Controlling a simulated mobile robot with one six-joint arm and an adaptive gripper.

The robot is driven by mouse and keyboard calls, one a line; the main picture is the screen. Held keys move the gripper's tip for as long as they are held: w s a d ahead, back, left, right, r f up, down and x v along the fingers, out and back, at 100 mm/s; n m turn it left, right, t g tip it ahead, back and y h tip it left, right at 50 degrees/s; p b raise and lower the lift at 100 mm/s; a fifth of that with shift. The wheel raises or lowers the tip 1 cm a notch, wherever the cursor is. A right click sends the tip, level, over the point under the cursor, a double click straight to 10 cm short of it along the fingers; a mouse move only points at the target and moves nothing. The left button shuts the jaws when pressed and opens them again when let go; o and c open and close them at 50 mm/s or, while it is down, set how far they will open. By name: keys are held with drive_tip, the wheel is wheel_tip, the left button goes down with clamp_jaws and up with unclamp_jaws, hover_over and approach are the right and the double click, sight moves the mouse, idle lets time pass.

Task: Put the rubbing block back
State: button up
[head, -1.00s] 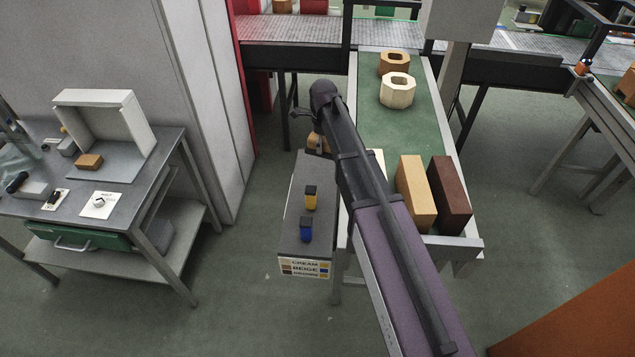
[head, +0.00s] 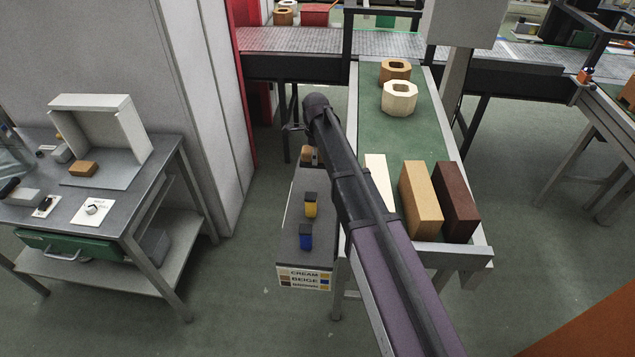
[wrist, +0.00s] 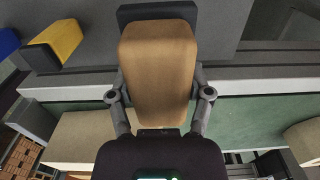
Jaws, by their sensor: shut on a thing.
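My gripper (wrist: 160,92) is shut on a tan block with rounded edges, the rubbing block (wrist: 158,60), which has a dark piece at its far end. In the head view the block (head: 307,154) shows as a small tan patch at the far end of the grey shelf (head: 297,240), partly behind my arm. My gripper is mostly hidden there. I cannot tell whether the block touches the shelf. A yellow piece (head: 310,209) and a blue piece (head: 305,242), both with black parts, stand on the shelf. The yellow one is left of the block in the wrist view (wrist: 62,42).
Right of the shelf, a green-topped conveyor (head: 385,125) carries cream (head: 378,178), beige (head: 420,195) and brown (head: 455,200) bricks and two ring-shaped pieces. A grey bench (head: 130,208) at left holds an orange-brown block (head: 83,168) and a white open box (head: 128,140). Floor between bench and shelf is clear.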

drive_tip(key=b, duration=0.6)
hover_over(316, 184)
drive_tip(key=shift+f, duration=3.05)
drive_tip(key=shift+f, duration=0.1)
drive_tip(key=shift+f+b, duration=1.8)
drive_tip(key=shift+b, duration=0.05)
drive_tip(key=shift+f, duration=0.15)
drive_tip(key=o, duration=1.1)
drive_tip(key=shift+r, duration=0.2)
wheel_tip(316, 184, up, 12)
drive_tip(key=p, duration=1.2)
